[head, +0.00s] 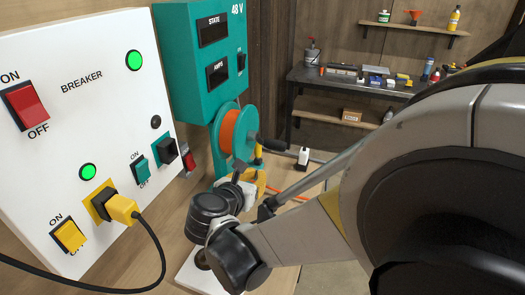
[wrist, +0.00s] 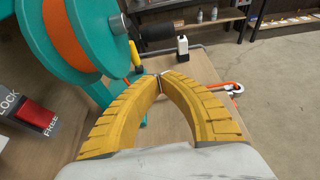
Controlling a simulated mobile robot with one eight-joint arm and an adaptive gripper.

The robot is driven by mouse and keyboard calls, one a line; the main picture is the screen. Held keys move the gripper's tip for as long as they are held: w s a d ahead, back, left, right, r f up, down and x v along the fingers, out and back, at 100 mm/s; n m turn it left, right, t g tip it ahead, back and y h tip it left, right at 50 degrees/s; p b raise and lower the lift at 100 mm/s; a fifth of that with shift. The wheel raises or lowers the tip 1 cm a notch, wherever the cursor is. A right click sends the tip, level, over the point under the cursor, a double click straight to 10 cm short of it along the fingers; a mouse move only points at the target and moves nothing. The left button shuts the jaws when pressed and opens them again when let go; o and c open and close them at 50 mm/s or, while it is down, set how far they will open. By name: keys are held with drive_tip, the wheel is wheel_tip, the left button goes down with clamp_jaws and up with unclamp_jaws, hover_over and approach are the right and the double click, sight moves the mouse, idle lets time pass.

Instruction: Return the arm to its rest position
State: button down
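My arm reaches in from the right in the head view and bends over the bench in front of the hoist unit. My gripper (wrist: 161,77) has two yellow ribbed fingers whose tips meet in the wrist view, with nothing visible held between them. In the head view my gripper (head: 260,180) is partly hidden by my wrist, just right of and below the orange-and-teal reel (head: 238,131). In the wrist view the reel (wrist: 72,30) is at upper left, apart from the fingers, with its black crank handle (wrist: 156,31) beyond the fingertips.
The breaker panel (head: 65,140) stands left with two green lamps lit; a yellow plug (head: 123,209) with black cable is in its socket. A red lock switch (wrist: 37,117) is left of my gripper. Floor (wrist: 270,75) right is clear.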

drive_tip(key=s+d+r+m+g+y, duration=0.15)
drive_tip(key=s+d+m+g, duration=0.5)
drive_tip(key=d+m, duration=0.75)
drive_tip(key=s+d+m+y, duration=0.1)
drive_tip(key=s+d+m, duration=0.2)
drive_tip(key=s+m, duration=0.4)
drive_tip(key=s+d+m+y, duration=0.2)
drive_tip(key=s+d+m, duration=0.2)
drive_tip(key=s+m, duration=0.3)
drive_tip(key=m, duration=0.4)
drive_tip(key=shift+s+r+t, duration=0.2)
drive_tip(key=shift+s+t, duration=0.15)
drive_tip(key=shift+s, duration=0.05)
